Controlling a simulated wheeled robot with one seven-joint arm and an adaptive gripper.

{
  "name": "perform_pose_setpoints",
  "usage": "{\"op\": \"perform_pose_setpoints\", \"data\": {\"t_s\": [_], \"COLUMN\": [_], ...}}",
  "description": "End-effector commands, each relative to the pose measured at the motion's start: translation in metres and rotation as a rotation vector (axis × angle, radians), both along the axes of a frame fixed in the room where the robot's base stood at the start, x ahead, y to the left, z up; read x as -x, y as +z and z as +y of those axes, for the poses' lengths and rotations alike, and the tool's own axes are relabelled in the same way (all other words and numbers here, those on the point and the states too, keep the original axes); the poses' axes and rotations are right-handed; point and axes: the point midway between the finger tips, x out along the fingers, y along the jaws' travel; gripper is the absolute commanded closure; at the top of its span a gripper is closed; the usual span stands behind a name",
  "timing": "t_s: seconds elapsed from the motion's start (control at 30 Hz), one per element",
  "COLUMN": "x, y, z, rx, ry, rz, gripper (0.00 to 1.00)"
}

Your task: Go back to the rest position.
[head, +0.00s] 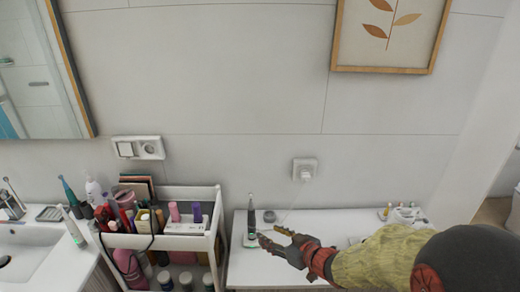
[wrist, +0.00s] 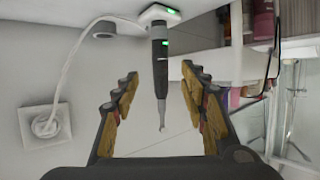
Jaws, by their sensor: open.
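My gripper (head: 274,242) is over the white counter in the head view, reaching in from the right. In the wrist view its two fingers (wrist: 161,112) are spread apart with nothing clamped between them. A dark, slim electric toothbrush-like device (head: 251,213) stands upright on a white base with a green light, just left of my fingertips. In the wrist view the device (wrist: 160,70) shows between and beyond the fingers, apart from both, in its base (wrist: 159,15).
A white cart (head: 206,243) full of cosmetics stands left of the counter (head: 300,222). A sink (head: 30,255) is at far left. A wall outlet (head: 305,169) with a plug is behind. A small holder (head: 407,214) sits at right.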

Motion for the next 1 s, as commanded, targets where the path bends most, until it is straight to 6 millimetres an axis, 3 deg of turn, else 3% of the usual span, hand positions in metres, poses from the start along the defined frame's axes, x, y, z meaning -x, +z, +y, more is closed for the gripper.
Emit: {"op": "perform_pose_setpoints", "data": {"t_s": [0.17,0.3,0.43,0.6,0.7,0.9,1.0], "x": [0.002,0.021,0.050,0.110,0.154,0.247,0.278], "y": [-0.035,-0.074,-0.072,-0.043,-0.017,0.047,0.076], "z": [-0.030,-0.085,-0.133,-0.174,-0.182,-0.161,-0.144], "rx": [0.136,0.299,0.414,0.494,0.496,0.398,0.326], "ry": [-0.071,-0.217,-0.354,-0.507,-0.574,-0.624,-0.619], "rz": [0.079,0.239,0.374,0.561,0.673,0.840,0.851], "gripper": [0.56,0.56,0.56,0.56,0.56,0.56,0.56]}}
